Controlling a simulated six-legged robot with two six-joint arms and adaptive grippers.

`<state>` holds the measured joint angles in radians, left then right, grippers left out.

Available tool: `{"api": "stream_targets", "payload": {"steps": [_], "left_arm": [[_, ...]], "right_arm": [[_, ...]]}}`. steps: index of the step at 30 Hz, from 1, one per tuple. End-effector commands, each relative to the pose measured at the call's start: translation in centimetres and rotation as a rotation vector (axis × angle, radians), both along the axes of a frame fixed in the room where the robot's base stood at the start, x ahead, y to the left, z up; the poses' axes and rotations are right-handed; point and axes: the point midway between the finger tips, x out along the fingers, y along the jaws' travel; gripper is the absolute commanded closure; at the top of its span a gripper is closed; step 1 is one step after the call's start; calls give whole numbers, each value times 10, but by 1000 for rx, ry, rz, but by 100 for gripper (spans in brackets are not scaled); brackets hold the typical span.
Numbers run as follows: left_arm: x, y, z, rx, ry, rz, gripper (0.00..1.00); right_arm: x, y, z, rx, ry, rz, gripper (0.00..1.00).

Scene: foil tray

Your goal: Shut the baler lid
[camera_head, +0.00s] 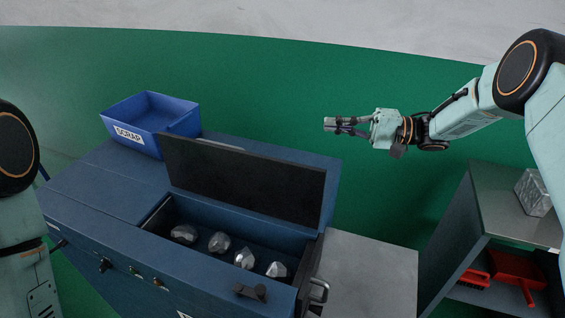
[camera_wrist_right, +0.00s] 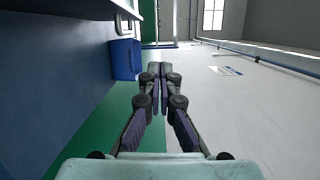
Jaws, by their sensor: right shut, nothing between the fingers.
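The blue baler (camera_head: 110,188) stands at the lower left in the head view. Its lid (camera_head: 245,178) is open and stands up at the back of the chamber, its dark inner face toward me. Several crumpled foil lumps (camera_head: 219,242) lie in the open chamber. My right gripper (camera_head: 327,125) is shut and empty, in the air to the right of and beyond the raised lid, apart from it. The right wrist view shows its fingers (camera_wrist_right: 160,72) together with nothing between them. My left arm shows at the left edge of the head view, but its gripper is out of frame.
A blue SCRAP bin (camera_head: 150,112) sits at the baler's back left. A grey shelf unit (camera_head: 490,195) at right holds a foil cube (camera_head: 533,193) on top and a red dustpan (camera_head: 518,268) below. A grey surface (camera_head: 370,270) adjoins the baler's right side. Green floor behind is clear.

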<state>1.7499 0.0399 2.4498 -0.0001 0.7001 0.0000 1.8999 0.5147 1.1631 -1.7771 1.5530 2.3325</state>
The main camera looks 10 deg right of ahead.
Motion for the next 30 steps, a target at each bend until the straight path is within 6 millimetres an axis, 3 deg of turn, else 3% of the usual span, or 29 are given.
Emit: {"api": "stream_targets", "payload": {"steps": [1,12,20,30], "left_arm": [[0,0,-13,0,0,0,24],[0,0,-67,0,0,0,24],[0,0,-70,0,0,0,24],[0,0,-64,0,0,0,24]], "right_arm": [[0,0,-13,0,0,1,100],[1,3,-67,0,0,1,100],[3,12,-70,-1,-1,3,100],[23,67,-69,-2,0,4,100]]}}
